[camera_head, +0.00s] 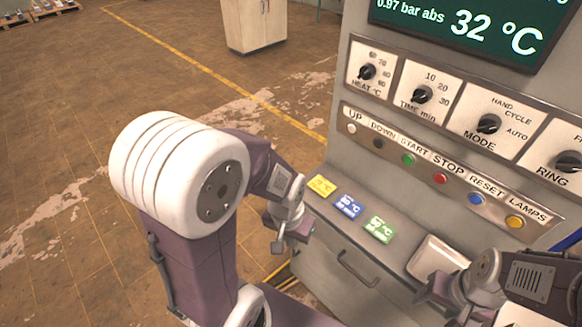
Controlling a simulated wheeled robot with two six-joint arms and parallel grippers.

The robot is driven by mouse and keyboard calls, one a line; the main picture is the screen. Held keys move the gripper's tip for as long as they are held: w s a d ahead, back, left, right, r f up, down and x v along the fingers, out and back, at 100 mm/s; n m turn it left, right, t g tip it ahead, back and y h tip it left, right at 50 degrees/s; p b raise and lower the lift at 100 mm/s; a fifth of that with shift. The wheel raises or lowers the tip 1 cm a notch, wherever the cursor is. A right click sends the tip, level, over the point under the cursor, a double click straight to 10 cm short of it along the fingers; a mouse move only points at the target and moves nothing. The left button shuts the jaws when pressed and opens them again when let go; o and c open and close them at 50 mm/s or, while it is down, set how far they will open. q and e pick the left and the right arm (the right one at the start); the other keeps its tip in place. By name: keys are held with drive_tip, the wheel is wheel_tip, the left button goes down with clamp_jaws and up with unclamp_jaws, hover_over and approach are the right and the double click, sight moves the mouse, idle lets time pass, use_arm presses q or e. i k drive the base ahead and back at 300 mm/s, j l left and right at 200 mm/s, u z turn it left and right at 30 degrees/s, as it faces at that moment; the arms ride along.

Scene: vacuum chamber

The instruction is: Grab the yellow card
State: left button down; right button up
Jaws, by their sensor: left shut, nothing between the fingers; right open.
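The yellow card (321,186) lies flat on the sloped ledge of the grey machine, at the ledge's left end. A blue card (348,205) and a green card (380,229) lie to its right in a row. My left gripper (290,238) is shut and empty, in front of and below the yellow card, apart from it in the picture. My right gripper (447,304) is open at the lower right, near a white tray (437,256); nothing shows between its fingers.
The machine's panel has a row of buttons, several knobs (422,95) and a display (470,28) reading 32 °C. A drawer handle (358,268) sits below the cards. A cabinet (254,24) stands at the back. The floor to the left is clear.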

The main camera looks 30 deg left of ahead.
sight(322, 187)
drive_tip(key=u, duration=0.7)
drive_tip(key=i+u, duration=0.25)
drive_tip(key=u, duration=0.2)
drive_tip(key=i+u, duration=0.25)
drive_tip(key=u, duration=0.25)
